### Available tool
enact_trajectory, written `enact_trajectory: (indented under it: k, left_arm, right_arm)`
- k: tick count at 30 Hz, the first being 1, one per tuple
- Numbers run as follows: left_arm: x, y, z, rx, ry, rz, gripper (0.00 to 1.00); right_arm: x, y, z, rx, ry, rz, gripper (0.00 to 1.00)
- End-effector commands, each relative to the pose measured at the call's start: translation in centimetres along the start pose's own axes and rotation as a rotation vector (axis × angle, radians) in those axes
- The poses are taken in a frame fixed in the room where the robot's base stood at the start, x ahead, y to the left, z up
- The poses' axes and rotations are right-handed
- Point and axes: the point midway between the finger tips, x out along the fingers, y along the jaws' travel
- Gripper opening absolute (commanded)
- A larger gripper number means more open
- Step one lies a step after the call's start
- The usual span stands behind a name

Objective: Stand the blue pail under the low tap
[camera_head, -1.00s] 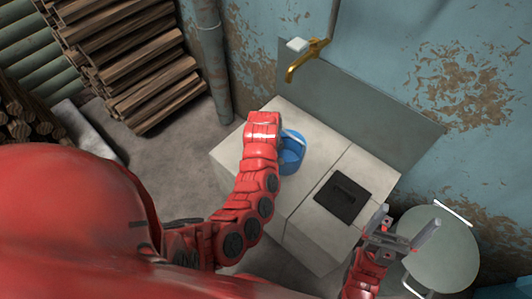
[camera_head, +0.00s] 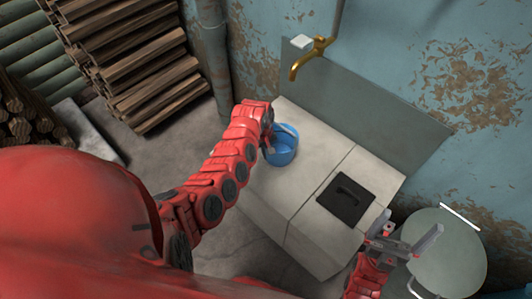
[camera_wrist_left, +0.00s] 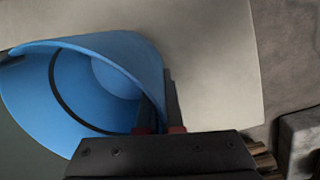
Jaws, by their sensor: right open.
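The blue pail (camera_head: 284,150) is over the pale counter (camera_head: 316,149), in front of the wall and lower in the picture than the brass tap (camera_head: 308,58). I cannot tell whether its base touches the counter. My left gripper (camera_head: 269,146) is at the pail's left side. In the left wrist view its fingers (camera_wrist_left: 158,112) straddle the wall of the pail (camera_wrist_left: 110,62), one inside and one outside, and appear shut on it. The pail's mouth shows open there. My right gripper (camera_head: 402,238) is open and empty, right of the counter's front.
A black lid or plate with a handle (camera_head: 345,200) lies on the counter's right part. A round grey-green stool or table (camera_head: 447,255) stands at the lower right. Stacked wood (camera_head: 135,65) and a vertical pipe (camera_head: 211,55) are at the left. A grey panel (camera_head: 365,120) backs the counter.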

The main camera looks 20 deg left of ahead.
Motion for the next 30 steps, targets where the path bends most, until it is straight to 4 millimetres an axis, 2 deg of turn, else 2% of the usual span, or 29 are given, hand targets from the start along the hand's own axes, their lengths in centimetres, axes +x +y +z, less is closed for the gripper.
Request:
enact_trajectory:
  k: [8, 9, 13, 22, 26, 30]
  left_arm:
    - [0.3, 0.0, -0.1, 0.000, 0.002, 0.001, 0.00]
    - [0.1, 0.0, -0.1, 0.000, 0.002, 0.001, 0.11]
    - [0.1, 0.0, -0.1, 0.000, 0.002, 0.001, 0.33]
    - [0.0, 0.0, -0.1, 0.000, 0.002, 0.001, 0.33]
    - [-0.8, 0.2, -0.1, 0.000, 0.004, 0.003, 0.33]
    - [-2.6, 0.2, -0.1, 0.000, 0.005, 0.003, 0.33]
  right_arm:
    - [-0.2, 0.0, 0.0, 0.000, 0.000, 0.000, 1.00]
    - [-0.1, 0.0, 0.0, 0.000, 0.000, 0.000, 1.00]
    - [-0.1, 0.0, 0.0, 0.000, 0.000, 0.000, 1.00]
    - [0.0, 0.0, 0.0, 0.000, 0.000, 0.000, 1.00]
    - [0.3, 0.0, -0.1, 0.000, 0.000, 0.000, 1.00]
    - [0.8, 0.0, -0.1, 0.000, 0.000, 0.000, 1.00]
